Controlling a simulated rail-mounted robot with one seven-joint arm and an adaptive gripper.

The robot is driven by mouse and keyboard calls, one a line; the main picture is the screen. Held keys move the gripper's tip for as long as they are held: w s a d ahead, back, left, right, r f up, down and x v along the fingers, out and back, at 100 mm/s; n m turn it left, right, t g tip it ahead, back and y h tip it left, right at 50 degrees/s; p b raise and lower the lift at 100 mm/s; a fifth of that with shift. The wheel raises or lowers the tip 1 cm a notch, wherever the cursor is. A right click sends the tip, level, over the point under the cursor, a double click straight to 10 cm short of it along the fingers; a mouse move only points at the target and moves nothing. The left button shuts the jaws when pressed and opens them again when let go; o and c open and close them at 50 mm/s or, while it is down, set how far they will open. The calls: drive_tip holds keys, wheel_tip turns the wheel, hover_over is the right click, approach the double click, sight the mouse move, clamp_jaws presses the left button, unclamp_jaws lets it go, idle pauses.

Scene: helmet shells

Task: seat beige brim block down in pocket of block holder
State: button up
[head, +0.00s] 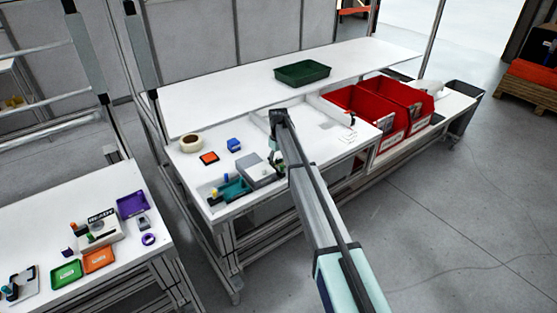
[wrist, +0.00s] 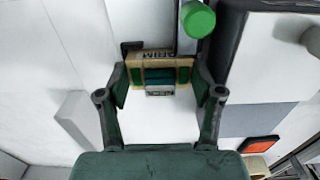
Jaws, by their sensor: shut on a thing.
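The beige brim block (wrist: 158,56), with dark lettering that reads BRIM upside down, is held between the fingertips of my gripper (wrist: 160,76) in the wrist view. Dark green and grey parts show at the block's near side. In the head view my gripper (head: 277,152) is low over the white bench, beside a grey box (head: 257,172); the block is too small or hidden there. I cannot make out the block holder's pocket, nor whether the block touches it. A green cylinder (wrist: 198,19) stands close beyond the block, to its right.
A grey surface with a dark edge (wrist: 236,45) lies right of my gripper. A teal tool (head: 233,188), an orange tile (head: 209,157), a blue block (head: 233,144) and a tape roll (head: 190,143) lie on the bench. Red bins (head: 365,105) stand at right.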

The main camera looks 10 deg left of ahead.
drive_tip(key=shift+f, duration=0.15)
drive_tip(key=o, duration=0.9)
drive_tip(key=shift+c, duration=0.2)
wheel_tip(320, 180, up, 12)
drive_tip(key=b, duration=0.4)
